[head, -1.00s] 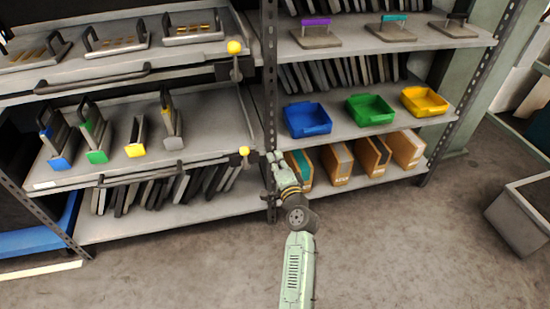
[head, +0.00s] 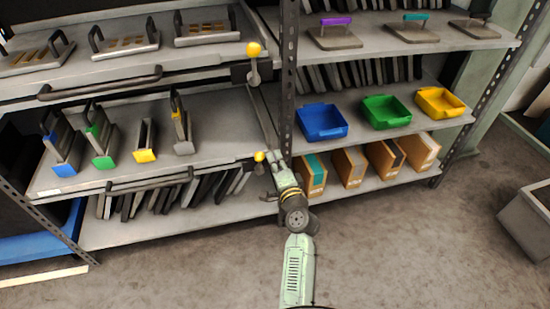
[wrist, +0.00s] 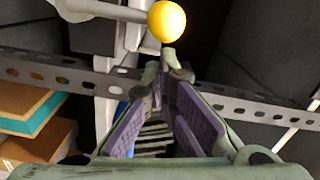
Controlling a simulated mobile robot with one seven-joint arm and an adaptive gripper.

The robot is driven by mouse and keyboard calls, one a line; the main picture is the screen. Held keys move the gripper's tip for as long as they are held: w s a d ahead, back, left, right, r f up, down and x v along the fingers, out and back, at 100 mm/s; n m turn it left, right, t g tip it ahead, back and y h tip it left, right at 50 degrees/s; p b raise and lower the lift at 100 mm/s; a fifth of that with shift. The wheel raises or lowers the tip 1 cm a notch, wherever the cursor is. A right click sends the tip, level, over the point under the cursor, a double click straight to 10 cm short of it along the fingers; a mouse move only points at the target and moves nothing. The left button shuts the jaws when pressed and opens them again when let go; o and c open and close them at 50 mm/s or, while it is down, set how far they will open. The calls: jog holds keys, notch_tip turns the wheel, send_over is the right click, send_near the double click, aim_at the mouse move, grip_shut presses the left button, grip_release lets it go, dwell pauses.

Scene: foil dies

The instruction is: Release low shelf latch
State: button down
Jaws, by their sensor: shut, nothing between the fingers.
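The low shelf latch has a yellow ball knob (head: 259,156) at the right front corner of the lower left shelf. In the wrist view the yellow ball (wrist: 167,20) sits at the top centre, on the end of a grey lever arm (wrist: 100,10) coming from the left. My gripper (head: 271,158) is just right of the knob in the head view. In the wrist view my gripper (wrist: 165,72) has purple-padded fingers that converge just below the ball. It is shut and empty. I cannot tell whether the fingertips touch the ball.
A perforated rack post (head: 289,70) stands close beside my gripper. A similar upper latch knob (head: 254,49) is above. Handled dies stand on the lower left shelf (head: 225,125). Cardboard files (head: 350,165) stand to the right. The floor (head: 180,265) in front is clear.

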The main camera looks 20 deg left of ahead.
dwell(0.3)
jog(key=shift+s+a+r+n, duration=0.15)
jog(key=shift+a+n, duration=0.1)
jog(key=shift+n, duration=0.15)
